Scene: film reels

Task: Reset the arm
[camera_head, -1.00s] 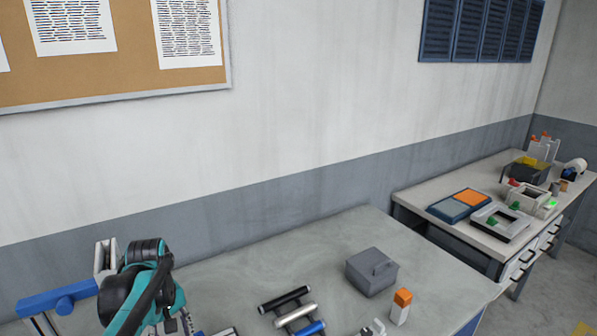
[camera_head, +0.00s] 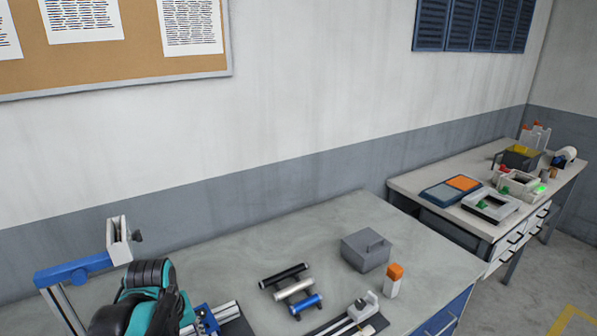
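A teal and black arm link of mine (camera_head: 150,303) shows at the lower left, in front of the table. Neither of my grippers is in view, so I cannot see what they hold. The work table (camera_head: 240,250) lies below me. On it, a black, a silver and a blue roller (camera_head: 305,303) lie side by side on a small rack. A white clamp-like piece (camera_head: 364,306) on a dark base is cut off by the bottom edge.
A blue and silver stand (camera_head: 72,268) rises at the left beside my arm. A grey lidded box (camera_head: 366,250) and an orange-topped white block (camera_head: 393,281) stand on the right part of the table. The back of the table is clear. A second bench (camera_head: 418,182) stands further right.

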